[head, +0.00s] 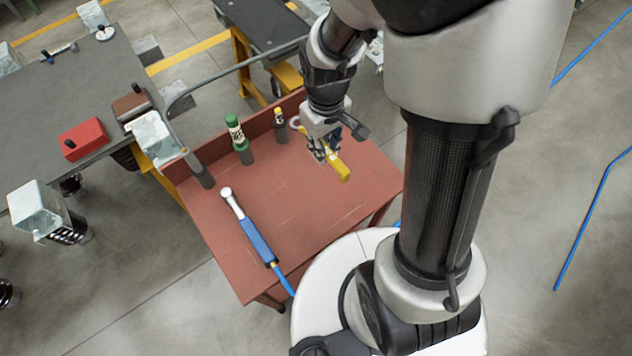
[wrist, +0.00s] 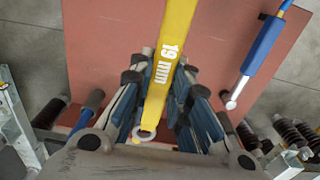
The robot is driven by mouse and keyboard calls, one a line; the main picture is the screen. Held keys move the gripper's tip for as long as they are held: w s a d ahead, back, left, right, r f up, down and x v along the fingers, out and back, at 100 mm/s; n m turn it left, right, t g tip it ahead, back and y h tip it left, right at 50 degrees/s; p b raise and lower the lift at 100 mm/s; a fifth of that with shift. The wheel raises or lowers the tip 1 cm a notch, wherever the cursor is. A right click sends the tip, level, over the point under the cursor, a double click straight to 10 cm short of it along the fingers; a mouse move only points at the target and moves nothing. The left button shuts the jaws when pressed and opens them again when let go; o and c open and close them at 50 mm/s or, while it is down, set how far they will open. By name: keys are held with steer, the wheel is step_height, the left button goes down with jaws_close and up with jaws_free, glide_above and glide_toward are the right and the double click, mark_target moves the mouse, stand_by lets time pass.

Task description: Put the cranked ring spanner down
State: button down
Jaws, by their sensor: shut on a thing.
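The cranked ring spanner (wrist: 172,45) is yellow and marked "19 mm" in the wrist view. My gripper (wrist: 161,72) is shut on its shaft, with blue-sided fingers on both sides. A pale ring end (wrist: 145,134) shows near the palm side. In the head view, the spanner's yellow end (head: 340,170) sticks out in front of my gripper (head: 325,153), over the right part of the red-brown bench (head: 305,220). My fingers hide its middle. I cannot tell whether the spanner touches the bench top.
A blue-handled tool with a metal head (head: 255,238) lies at the bench's left front. The bench's middle and right front are clear.

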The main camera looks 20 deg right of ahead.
mark_target(323, 191)
step_height(323, 191, down, 20)
steer(key=b, duration=0.7)
steer(key=shift+s+d+r, duration=0.15)
steer(key=shift+r, duration=0.1)
steer(key=shift+f, duration=0.2)
steer(key=c, duration=1.5)
jaws_free()
steer(key=shift+r, duration=0.1)
